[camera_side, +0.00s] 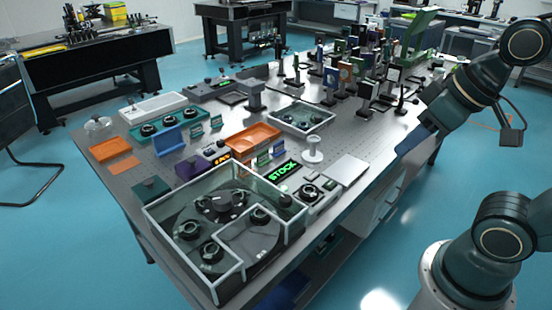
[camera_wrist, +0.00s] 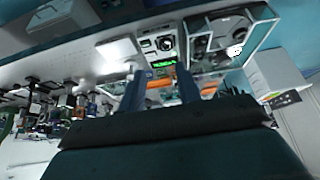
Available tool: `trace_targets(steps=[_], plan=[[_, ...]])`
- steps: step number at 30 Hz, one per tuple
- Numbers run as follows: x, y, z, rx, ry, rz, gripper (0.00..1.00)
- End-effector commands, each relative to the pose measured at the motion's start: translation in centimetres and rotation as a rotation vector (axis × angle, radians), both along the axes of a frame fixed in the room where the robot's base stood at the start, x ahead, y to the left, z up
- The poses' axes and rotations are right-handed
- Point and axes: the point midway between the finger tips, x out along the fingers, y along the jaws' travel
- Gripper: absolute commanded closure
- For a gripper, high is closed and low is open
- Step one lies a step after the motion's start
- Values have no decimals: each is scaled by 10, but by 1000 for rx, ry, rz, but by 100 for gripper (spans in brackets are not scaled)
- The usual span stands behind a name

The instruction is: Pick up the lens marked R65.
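Several dark round lens mounts show in the side view, and I cannot read the mark R65 on any of them. Some stand in a clear-walled box with a dark turntable, including a front one (camera_side: 211,252) and a left one (camera_side: 190,229). One lens (camera_side: 308,193) sits beside the green STOCK sign (camera_side: 282,171). My gripper (camera_side: 412,140) is at the table's right edge, apart from the lenses. In the wrist view my gripper (camera_wrist: 160,70) has its two blue fingers apart, with nothing between them.
An orange tray (camera_side: 253,137), a white spool (camera_side: 313,150) and a pale flat plate (camera_side: 346,169) lie mid-table. Upright optics (camera_side: 365,90) crowd the far right part. The box's clear wall (camera_side: 175,250) rises around the turntable. Small cards and blocks fill the left side.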

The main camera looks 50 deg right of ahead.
Motion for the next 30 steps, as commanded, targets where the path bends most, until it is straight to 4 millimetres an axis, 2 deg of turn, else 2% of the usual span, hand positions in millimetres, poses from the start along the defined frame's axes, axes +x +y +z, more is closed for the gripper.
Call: trace_targets(steps=[1, 5, 6, 20, 26, 30], plan=[[0, 0, 0, 0, 0, 0, 57], [0, 0, 0, 0, 0, 0, 31], [0, 0, 0, 0, 0, 0, 29], [5, 0, -2, 31, 10, -54, 29], [19, 0, -7, 128, 38, -218, 29], [34, -2, -15, 231, 68, -393, 29]])
